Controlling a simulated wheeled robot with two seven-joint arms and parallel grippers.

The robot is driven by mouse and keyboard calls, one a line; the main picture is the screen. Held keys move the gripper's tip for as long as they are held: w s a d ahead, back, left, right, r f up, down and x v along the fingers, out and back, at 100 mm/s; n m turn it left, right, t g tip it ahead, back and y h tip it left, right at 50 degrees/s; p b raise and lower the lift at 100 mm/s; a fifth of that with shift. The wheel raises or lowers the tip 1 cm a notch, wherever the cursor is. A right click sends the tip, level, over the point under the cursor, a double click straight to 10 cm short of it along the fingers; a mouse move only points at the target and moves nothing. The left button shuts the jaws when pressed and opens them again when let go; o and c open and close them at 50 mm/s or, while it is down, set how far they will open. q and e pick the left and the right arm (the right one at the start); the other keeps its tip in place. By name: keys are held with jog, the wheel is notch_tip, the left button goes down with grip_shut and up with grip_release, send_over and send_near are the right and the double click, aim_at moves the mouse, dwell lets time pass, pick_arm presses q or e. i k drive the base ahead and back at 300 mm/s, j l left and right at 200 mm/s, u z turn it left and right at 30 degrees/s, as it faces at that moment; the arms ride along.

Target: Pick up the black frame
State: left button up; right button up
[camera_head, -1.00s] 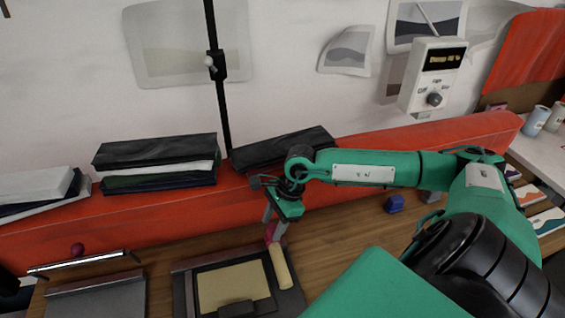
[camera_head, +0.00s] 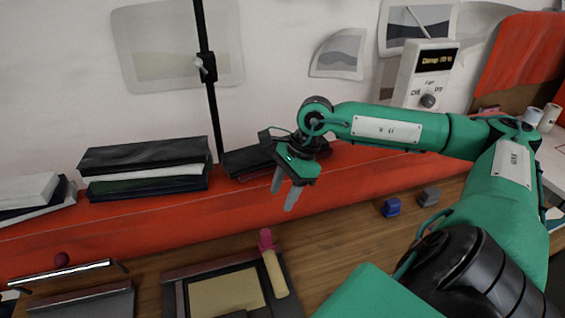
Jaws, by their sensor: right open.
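A flat black frame (camera_head: 175,300) lies on the wooden table at the bottom of the head view, around a tan sheet (camera_head: 228,292). Its lower part is cut off by the picture edge. A tool with a cream body (camera_head: 274,274) and a pink end (camera_head: 266,240) lies across its right side. My right gripper (camera_head: 283,195) is open and empty, fingers pointing down, above and behind the frame, in front of the red ledge. My left gripper is out of view.
A red ledge (camera_head: 110,222) runs behind the table, with stacks of dark slabs (camera_head: 145,157) on it. A black upright pole (camera_head: 212,110) stands behind. Small blue (camera_head: 391,207) and grey (camera_head: 429,196) blocks lie at the right. Another dark tray (camera_head: 85,303) lies at the left.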

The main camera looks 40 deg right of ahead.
aim_at(241, 293)
jog(key=k, duration=2)
